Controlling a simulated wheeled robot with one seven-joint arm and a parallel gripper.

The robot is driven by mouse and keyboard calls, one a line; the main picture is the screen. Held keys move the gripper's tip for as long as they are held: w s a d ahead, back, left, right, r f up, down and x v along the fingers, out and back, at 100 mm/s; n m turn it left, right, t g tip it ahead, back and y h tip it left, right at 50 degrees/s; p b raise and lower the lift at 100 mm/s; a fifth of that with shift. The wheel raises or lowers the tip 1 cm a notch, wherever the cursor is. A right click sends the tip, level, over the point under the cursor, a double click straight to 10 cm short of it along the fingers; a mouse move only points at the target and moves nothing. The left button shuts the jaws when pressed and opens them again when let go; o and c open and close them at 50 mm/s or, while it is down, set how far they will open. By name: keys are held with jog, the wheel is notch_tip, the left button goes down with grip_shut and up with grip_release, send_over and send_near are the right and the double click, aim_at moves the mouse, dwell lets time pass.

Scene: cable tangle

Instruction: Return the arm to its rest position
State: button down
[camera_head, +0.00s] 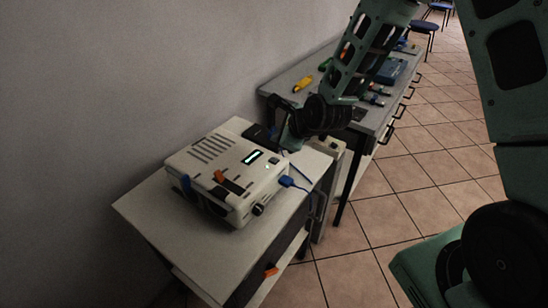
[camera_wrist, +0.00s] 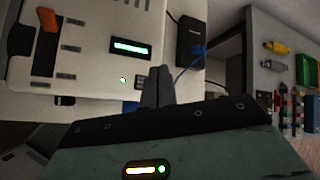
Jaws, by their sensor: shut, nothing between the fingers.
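My arm (camera_head: 372,48) reaches in from the upper right in the head view, over the gap between two work surfaces. My gripper (camera_wrist: 158,70) shows at the bottom middle of the wrist view, its two dark fingers together and empty. In the head view its hand is beside the back right of a white device (camera_head: 215,157), and its fingertips are hard to make out. In the wrist view the fingertips overlap the device's right edge; I cannot tell the gap between them. The device has a lit display (camera_wrist: 131,47) and an orange switch (camera_wrist: 47,19).
The device stands on a small white table (camera_head: 150,215). A black box (camera_wrist: 190,41) and a blue cable (camera_head: 298,185) are near its right side. A grey bench (camera_head: 283,84) with tools and a blue case (camera_head: 391,71) stands behind. Tiled floor is open to the right.

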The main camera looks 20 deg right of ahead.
dwell(0.5)
jog(key=s+a+r+n+g, duration=0.2)
jog(key=s+a+r+n, duration=0.2)
jog(key=s+n, duration=0.4)
jog(key=s+a+r+n+g, duration=0.3)
jog(key=s+a+r+n, duration=0.15)
jog(key=s+n, duration=0.35)
jog(key=s+r+n+g+h, duration=0.1)
jog(key=s+r+n, duration=0.1)
jog(key=s+n, duration=0.5)
jog(key=s+d+r+n+g+h, duration=0.1)
jog(key=s+r+n+g, duration=0.1)
jog(key=s+n, duration=0.6)
jog(key=shift+s+d+r+n+h, duration=0.3)
jog(key=shift+s+r, duration=0.15)
jog(key=shift+s, duration=0.35)
